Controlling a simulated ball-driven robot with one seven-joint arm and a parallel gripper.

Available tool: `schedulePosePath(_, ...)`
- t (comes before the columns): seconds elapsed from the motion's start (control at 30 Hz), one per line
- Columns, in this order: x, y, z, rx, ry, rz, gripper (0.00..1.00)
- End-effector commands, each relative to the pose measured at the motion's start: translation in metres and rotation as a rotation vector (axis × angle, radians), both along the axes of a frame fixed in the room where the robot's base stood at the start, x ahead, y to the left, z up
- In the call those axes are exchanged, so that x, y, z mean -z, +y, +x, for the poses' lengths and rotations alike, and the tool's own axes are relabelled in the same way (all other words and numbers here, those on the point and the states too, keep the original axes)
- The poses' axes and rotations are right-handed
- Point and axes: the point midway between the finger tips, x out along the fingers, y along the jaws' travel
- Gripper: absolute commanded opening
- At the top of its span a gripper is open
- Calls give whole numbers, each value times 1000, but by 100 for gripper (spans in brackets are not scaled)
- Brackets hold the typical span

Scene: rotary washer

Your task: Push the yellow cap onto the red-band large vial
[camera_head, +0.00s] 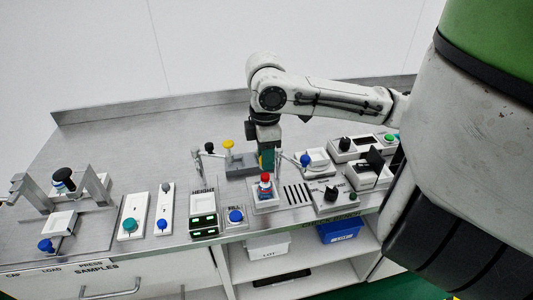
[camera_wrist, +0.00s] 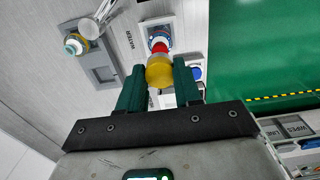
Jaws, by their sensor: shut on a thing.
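My gripper (camera_wrist: 160,88) has its two green fingers closed on a yellow cap (camera_wrist: 159,72) in the wrist view. Just beyond the cap a red band shows on the large vial (camera_wrist: 158,46), in line with the cap. Whether cap and vial touch I cannot tell. In the head view my gripper (camera_head: 267,160) points down directly above the red-topped vial (camera_head: 265,179), which stands in a small white-framed station. The cap between the fingers is hard to make out there.
Left of my gripper a grey block (camera_head: 241,163) carries a yellow-topped post (camera_head: 228,145). A blue-knobbed lever (camera_head: 305,159) stands close on the right. Push-button boxes, a green-lit display (camera_head: 204,225) and a slotted plate (camera_head: 297,194) crowd the bench front. The rear bench is clear.

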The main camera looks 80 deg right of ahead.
Motion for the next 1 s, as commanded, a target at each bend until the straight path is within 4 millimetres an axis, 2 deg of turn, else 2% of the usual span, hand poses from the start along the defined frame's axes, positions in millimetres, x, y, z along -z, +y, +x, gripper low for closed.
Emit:
schedulePosePath(0.03,8,0,0,1,1,0,7)
schedulePosePath(0.5,40,0,0,1,1,2,7)
schedulePosePath(1.0,47,0,0,2,0,0,7)
